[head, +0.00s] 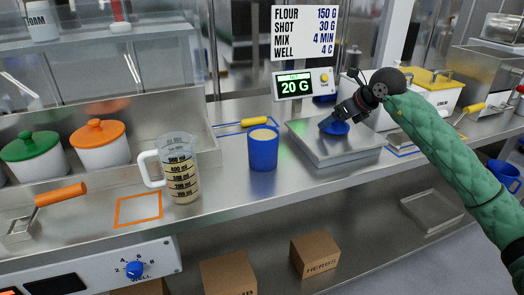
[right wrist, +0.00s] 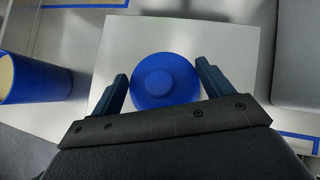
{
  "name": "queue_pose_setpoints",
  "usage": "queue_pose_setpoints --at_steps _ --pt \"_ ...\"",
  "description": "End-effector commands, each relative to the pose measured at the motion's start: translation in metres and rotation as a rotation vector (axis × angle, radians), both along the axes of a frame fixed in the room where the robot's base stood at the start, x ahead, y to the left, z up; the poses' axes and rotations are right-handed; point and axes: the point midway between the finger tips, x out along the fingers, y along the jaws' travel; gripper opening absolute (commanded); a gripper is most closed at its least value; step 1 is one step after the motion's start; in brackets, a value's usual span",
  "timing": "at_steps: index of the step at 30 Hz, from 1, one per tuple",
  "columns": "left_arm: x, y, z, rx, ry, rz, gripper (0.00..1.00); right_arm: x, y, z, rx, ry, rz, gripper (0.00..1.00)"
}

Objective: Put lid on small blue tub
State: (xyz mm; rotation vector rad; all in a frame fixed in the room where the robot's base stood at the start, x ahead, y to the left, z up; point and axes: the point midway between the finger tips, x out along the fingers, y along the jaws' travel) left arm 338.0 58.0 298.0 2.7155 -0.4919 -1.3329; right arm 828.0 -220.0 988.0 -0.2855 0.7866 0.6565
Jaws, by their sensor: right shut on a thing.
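The small blue tub (head: 263,150) stands upright and uncovered on the steel counter, with pale beige contents up near its rim. It also shows at the left of the right wrist view (right wrist: 40,80). A round blue lid with a central knob (right wrist: 166,82) is between the fingers of my right gripper (right wrist: 164,88), which is shut on it. In the head view the blue lid (head: 335,127) is at the steel scale's plate, right of the tub; whether it touches the plate I cannot tell. My left gripper is not in view.
The steel scale (head: 345,154) has a display (head: 295,87) reading 20 G. A measuring jug (head: 178,170) stands left of the tub. Orange-lidded (head: 100,145) and green-lidded (head: 35,158) pots are farther left. A yellow-handled tool (head: 255,121) lies behind the tub. The counter between tub and scale is clear.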

Motion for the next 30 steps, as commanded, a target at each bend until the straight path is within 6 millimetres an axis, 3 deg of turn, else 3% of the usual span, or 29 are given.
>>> queue_pose_setpoints --at_steps 30 --pt "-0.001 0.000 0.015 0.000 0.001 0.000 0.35 0.000 0.000 0.039 0.000 0.000 0.000 0.61"
